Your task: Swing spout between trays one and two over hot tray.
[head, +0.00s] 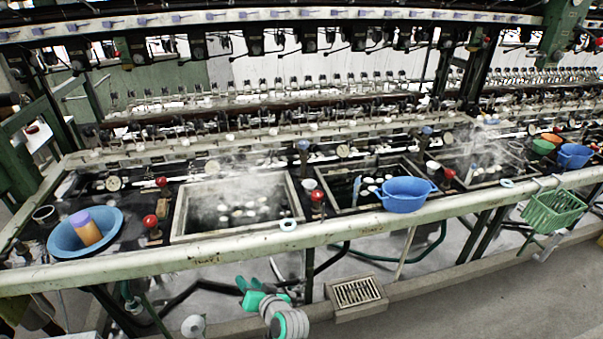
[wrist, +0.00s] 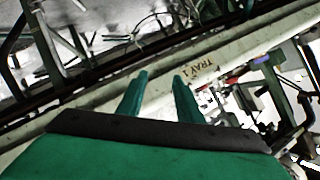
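Tray one (head: 178,222) is the left framed basin, with pale cocoons in dark water and steam above it. Tray two (head: 331,196), to its right, holds pale cocoons and shows little steam. Between them stands a dark upright fitting with a blue-grey top (head: 303,147), which looks like the spout; its outlet direction is too small to tell. My gripper (head: 258,276) is low in front of the bench rail, below tray one, apart from the spout. In the wrist view its two green fingers (wrist: 160,76) are apart with nothing between them; the spout is not recognisable there.
The pale front rail (head: 330,232) runs between my gripper and the trays. A red knob (head: 317,196) stands between the trays near the rail. A blue basin (head: 404,198) sits on the rail by tray two; a blue bowl (head: 60,241) lies left. A floor grate (head: 357,291) is below.

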